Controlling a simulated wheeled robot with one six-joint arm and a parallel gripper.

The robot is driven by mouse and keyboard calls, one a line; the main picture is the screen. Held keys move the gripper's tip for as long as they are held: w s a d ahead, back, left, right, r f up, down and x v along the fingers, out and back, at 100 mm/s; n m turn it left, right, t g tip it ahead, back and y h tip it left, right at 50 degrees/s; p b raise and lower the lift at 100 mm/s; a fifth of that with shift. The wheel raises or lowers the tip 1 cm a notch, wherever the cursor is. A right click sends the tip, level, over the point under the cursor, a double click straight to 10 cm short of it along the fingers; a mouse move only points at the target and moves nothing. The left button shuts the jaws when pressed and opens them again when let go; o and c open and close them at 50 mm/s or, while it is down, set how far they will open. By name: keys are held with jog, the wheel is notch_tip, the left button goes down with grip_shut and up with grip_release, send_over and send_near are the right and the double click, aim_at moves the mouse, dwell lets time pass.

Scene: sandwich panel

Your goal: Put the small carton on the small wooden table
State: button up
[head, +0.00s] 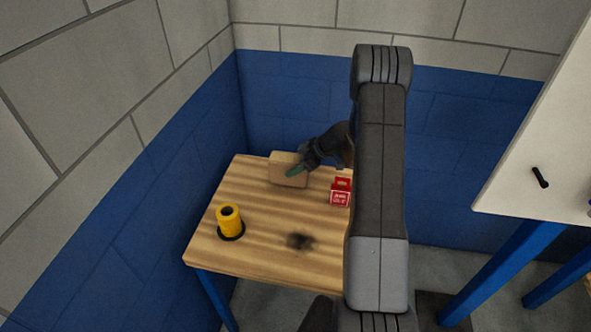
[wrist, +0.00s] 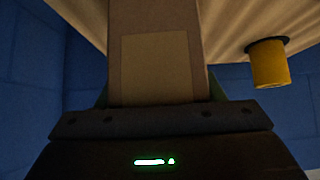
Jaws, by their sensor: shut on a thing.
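The small carton (head: 284,166) is a plain tan box at the back of the small wooden table (head: 262,205). My gripper (head: 294,171) is shut on it from the right, with a green finger pad showing against its side. In the wrist view the carton (wrist: 156,55) with its paler label fills the space between the jaws (wrist: 158,96). The striped table top (wrist: 228,22) shows behind it. I cannot tell whether the carton's base touches the table. My arm hides the table's right part in the head view.
A yellow cylinder (head: 228,219) with a black base stands at the table's left; it also shows in the wrist view (wrist: 268,65). A red box (head: 341,192) stands right of the carton. A dark patch (head: 299,241) marks the front. Blue walls (head: 290,105) close the back and left.

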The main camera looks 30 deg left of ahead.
notch_tip(320, 180, down, 2)
jog(key=shift+f, duration=0.1)
jog(key=o, duration=1.1)
jog(key=shift+w+d+r, duration=0.15)
jog(key=shift+r, duration=0.1)
jog(key=b+v, duration=0.1)
jog(key=v, duration=1)
jog(key=shift+d+r, duration=0.2)
jog(key=shift+r, duration=0.05)
